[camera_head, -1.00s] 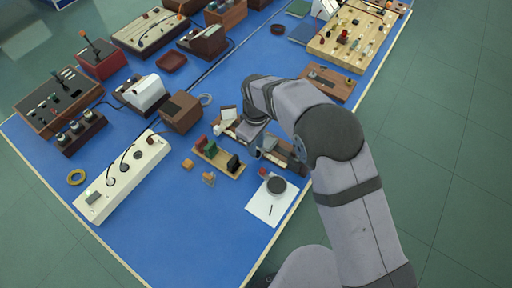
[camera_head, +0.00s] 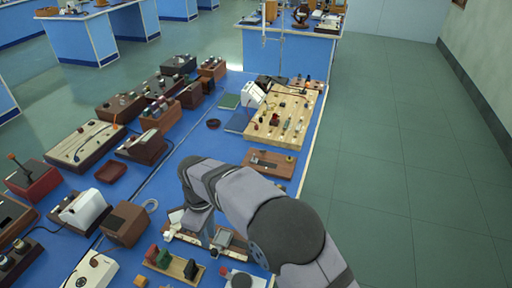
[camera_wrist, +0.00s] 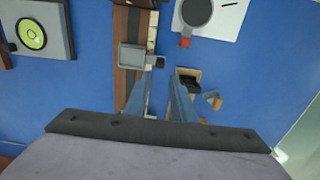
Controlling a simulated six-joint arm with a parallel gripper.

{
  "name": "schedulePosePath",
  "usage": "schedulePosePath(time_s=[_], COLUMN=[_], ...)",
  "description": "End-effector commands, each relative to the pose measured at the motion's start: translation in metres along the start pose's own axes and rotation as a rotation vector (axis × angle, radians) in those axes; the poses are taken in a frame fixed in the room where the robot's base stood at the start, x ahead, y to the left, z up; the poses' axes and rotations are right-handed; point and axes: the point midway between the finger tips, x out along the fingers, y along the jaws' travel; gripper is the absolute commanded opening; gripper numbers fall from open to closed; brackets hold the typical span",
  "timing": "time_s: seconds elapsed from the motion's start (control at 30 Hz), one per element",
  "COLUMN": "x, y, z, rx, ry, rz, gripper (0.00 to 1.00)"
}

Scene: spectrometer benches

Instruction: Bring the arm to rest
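My gripper shows in the wrist view (camera_wrist: 163,85) as two blue-grey fingers standing apart with nothing between them but blue tabletop. In the head view my arm comes in from the bottom right. My gripper (camera_head: 212,238) points down over a brown wooden rail (camera_head: 238,248) and partly hides it. In the wrist view the rail (camera_wrist: 127,85) lies beside the left finger, with a grey square holder (camera_wrist: 132,58) on it. Whether the fingers touch anything there I cannot tell.
A small rack of coloured blocks (camera_head: 172,263) stands left of my gripper. A brown box (camera_head: 125,223) and a white device (camera_head: 82,210) stand further left. A wooden board (camera_head: 270,163) lies beyond my arm. Green floor is open on the right.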

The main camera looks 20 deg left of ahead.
Motion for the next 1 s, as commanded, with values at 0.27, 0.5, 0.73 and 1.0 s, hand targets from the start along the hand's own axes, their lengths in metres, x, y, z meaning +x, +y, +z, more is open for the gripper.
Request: schedulePosePath(time_s=[0.27, 0.5, 0.73, 1.0], x=[0.011, 0.000, -0.025, -0.037], y=[0.027, 0.068, 0.110, 0.109], z=[0.026, 0.053, 0.080, 0.150], rx=[0.452, 1.099, 1.540, 1.658], ry=[0.067, 0.169, 0.245, 0.230], rz=[-0.173, -0.477, -0.734, -0.625], gripper=[0.23, 0.23, 0.23, 0.23])
